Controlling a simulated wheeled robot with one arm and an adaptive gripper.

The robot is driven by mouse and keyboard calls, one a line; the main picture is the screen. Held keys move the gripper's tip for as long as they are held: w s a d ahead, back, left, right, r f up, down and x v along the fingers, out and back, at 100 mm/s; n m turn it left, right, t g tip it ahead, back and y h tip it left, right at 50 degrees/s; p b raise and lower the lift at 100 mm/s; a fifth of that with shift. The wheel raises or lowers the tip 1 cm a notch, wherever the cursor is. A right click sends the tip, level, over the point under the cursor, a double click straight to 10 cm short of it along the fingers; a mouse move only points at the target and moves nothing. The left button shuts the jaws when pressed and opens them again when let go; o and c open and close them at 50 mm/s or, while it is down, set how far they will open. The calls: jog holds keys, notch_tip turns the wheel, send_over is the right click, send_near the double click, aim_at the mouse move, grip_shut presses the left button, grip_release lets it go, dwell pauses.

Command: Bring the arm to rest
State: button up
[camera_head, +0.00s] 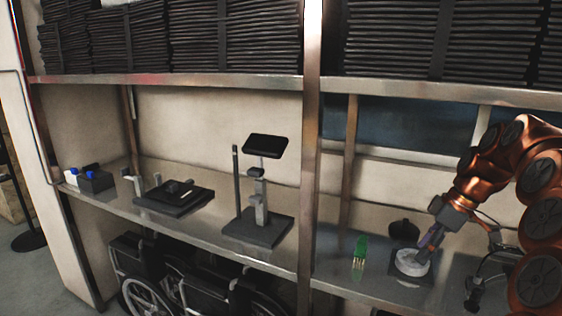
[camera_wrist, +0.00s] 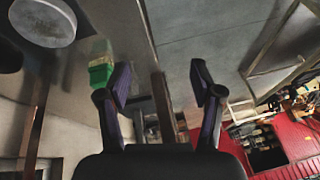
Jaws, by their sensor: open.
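My copper-coloured arm (camera_head: 500,165) reaches in from the right over the right part of the shelf. My gripper shows in the wrist view (camera_wrist: 161,82) with its two fingers spread and nothing between them. In the head view my gripper (camera_head: 428,240) appears just above and beside a white round disc (camera_head: 410,264) on a dark square plate. The wrist view shows a grey-white disc (camera_wrist: 44,18) at the upper left, apart from the fingers. Whether the gripper touches anything in the head view is hard to tell.
A green object (camera_head: 360,248) stands left of the disc and a dark round object (camera_head: 404,230) behind it. A metal post (camera_head: 311,150) divides the shelf. Left of it are a stand with a black pad (camera_head: 265,146) and a black tray (camera_head: 173,197). Folded black stacks fill the upper shelf.

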jog(key=s+a+m+g+h, duration=0.15)
jog(key=s+a+m, duration=0.25)
jog(key=s+a, duration=0.95)
jog(key=s+f+m+h, duration=0.1)
jog(key=s+f+m, duration=0.1)
jog(key=s, duration=0.5)
jog(key=s+a+f+m+h, duration=0.1)
jog(key=s+f+m, duration=0.1)
jog(key=s+f, duration=0.3)
jog(key=s+f+m+h, duration=0.1)
jog(key=s+f+m, duration=0.2)
jog(key=s, duration=0.5)
jog(key=shift+s+a+f+g, duration=0.15)
jog(key=shift+s+g, duration=0.15)
jog(key=shift+g, duration=0.15)
